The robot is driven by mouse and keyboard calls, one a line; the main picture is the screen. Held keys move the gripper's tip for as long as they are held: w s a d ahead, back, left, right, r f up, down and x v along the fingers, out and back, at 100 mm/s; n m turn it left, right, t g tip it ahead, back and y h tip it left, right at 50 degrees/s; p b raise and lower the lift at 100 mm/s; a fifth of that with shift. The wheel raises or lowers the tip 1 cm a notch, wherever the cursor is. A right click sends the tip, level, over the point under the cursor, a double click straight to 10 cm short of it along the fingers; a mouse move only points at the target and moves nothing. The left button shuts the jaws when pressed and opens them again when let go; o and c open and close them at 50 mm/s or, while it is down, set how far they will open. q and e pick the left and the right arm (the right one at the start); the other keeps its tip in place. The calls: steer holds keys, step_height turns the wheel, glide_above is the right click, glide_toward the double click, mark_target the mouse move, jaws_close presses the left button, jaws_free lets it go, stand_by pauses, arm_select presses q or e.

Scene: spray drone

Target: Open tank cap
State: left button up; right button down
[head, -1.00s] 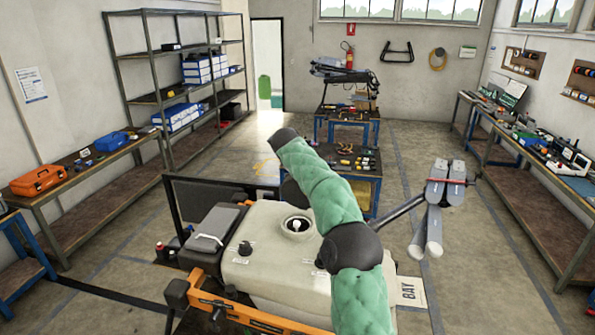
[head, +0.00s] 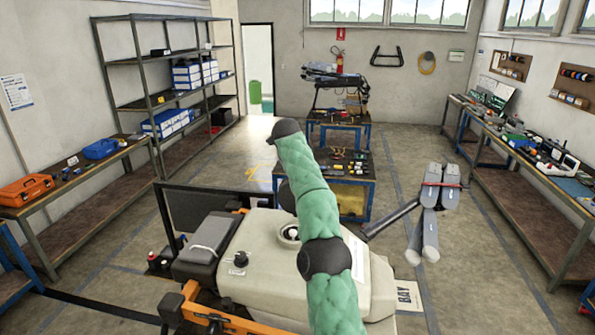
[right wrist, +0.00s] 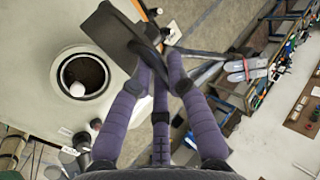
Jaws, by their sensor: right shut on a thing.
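The cream tank (head: 262,275) stands in front of me, with its round filler opening (head: 289,233) partly covered by my green-sleeved right arm. In the right wrist view the opening (right wrist: 82,74) is uncovered, dark inside, with a white round part in it. My right gripper (right wrist: 160,62) has purple fingers closed on a dark grey piece, which looks like the tank cap (right wrist: 118,38). The cap is tilted, held to the right of the opening and apart from it. My right gripper is hidden in the head view. My left gripper is not in view.
A small black knob (head: 240,259) stands on the tank's top left. An orange frame (head: 200,308) runs along the near side. A grey folded drone arm (head: 428,205) sticks out right. A tool cart (head: 350,185) stands behind; the floor to the right is open.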

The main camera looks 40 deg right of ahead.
steer(key=shift+w+a+f, duration=0.25)
steer(key=shift+a+f, duration=0.15)
steer(key=c, duration=1.2)
jaws_free()
steer(key=shift+w, duration=0.15)
steer(key=shift+w+a+r, duration=0.1)
steer(key=shift+w+a, duration=0.05)
steer(key=v, duration=1.2)
